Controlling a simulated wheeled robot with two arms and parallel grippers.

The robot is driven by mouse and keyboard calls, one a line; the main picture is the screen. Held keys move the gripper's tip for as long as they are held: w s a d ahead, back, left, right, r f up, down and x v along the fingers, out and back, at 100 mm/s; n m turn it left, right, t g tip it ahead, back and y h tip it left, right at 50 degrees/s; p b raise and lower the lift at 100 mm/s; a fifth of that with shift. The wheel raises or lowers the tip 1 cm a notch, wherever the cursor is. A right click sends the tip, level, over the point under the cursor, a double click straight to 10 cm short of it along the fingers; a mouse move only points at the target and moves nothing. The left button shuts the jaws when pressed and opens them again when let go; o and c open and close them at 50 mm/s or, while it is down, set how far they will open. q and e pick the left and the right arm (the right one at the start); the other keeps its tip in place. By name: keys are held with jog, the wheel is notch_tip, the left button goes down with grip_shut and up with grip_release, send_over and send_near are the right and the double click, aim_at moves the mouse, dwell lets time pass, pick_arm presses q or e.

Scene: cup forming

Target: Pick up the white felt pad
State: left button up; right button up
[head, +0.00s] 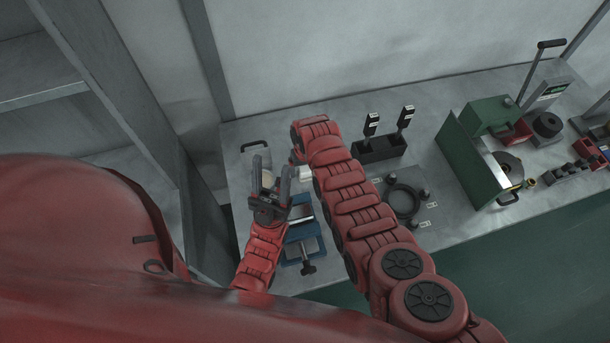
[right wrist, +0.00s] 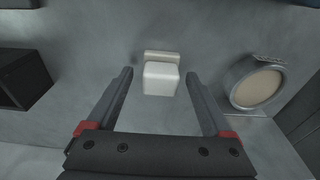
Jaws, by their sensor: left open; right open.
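The white felt pad (right wrist: 161,79) is a small pale block in the right wrist view, against a beige piece (right wrist: 162,55) on the grey bench. It also shows in the head view (head: 305,173), just left of my right arm. My right gripper (right wrist: 160,75) is open, its fingers to either side of the pad in the picture. I cannot tell how far above it they are. In the head view my right arm mostly hides that gripper. My left gripper (head: 271,168) is open, left of the pad, with a round beige-faced piece showing between its fingers.
A round metal-rimmed piece (right wrist: 258,87) stands right of the pad in the right wrist view. A blue vise (head: 303,244) sits nearer the bench front. A black holder (head: 379,149) and a dark ring (head: 403,199) lie right of my right arm. A green machine (head: 479,158) stands farther right.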

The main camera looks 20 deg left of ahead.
aim_at(305, 169)
jog(key=shift+r, duration=0.15)
jog(key=c, duration=0.4)
grip_shut()
jog(key=shift+r, duration=0.1)
notch_tip(305, 169, up, 9)
jog(key=p, duration=0.5)
jog(key=shift+r+p, duration=0.15)
jog(key=shift+p, duration=0.25)
jog(key=shift+r, duration=0.3)
